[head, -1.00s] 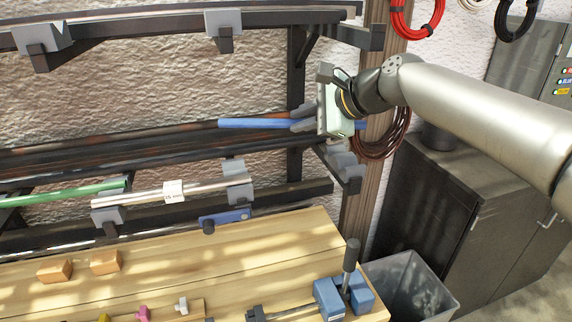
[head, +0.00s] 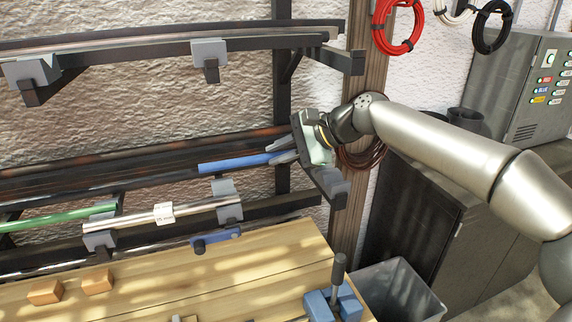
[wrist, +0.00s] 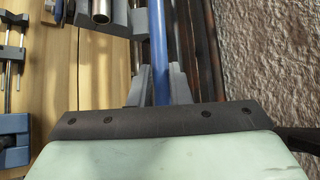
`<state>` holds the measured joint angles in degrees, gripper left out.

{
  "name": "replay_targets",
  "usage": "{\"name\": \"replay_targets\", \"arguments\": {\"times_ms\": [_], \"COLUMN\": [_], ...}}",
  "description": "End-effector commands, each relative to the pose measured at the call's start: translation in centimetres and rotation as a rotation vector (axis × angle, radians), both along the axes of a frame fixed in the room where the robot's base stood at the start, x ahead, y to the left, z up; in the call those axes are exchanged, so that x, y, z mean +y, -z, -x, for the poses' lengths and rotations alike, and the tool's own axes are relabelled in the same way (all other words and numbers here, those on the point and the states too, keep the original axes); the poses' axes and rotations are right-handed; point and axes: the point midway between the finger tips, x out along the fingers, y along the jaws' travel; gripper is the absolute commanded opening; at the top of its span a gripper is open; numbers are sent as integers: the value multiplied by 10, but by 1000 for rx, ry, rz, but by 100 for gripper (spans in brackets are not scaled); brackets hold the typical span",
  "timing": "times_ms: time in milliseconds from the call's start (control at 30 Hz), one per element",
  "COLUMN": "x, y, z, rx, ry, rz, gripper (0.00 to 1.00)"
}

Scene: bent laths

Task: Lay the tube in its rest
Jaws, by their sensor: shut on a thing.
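My gripper (head: 280,155) is shut on a blue tube (head: 232,163) in the head view. The tube sticks out to the left, its left end a little lower in the picture. The wrist view shows the tube (wrist: 157,45) running away between my two fingers (wrist: 158,85). Grey cradles sit on the rack arms. One right cradle (head: 333,182) is just below my gripper, empty as far as I see. Two more, a left one (head: 98,241) and a middle one (head: 228,187), bear a labelled steel tube. The blue tube's right end is hidden behind my gripper.
A green tube (head: 60,217) lies at the left of the rack. Upper cradles (head: 209,52) hang above. The wooden bench (head: 215,275) in front carries orange blocks (head: 97,281) and a blue clamp (head: 332,304). A grey bin (head: 400,292) stands right of it.

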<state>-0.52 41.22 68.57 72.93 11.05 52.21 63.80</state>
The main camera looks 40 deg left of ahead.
Motion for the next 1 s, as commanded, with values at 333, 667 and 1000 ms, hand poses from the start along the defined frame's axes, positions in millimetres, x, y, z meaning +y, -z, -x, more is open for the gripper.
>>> {"name": "replay_targets", "arguments": {"times_ms": [333, 667, 1000], "x": [-3, -3, -3], "y": [24, 55, 56], "z": [-21, -21, -21], "rx": [2, -2, -1], "ry": [1, 2, 1], "rz": [-1, -2, -2], "gripper": [0, 0, 39]}}
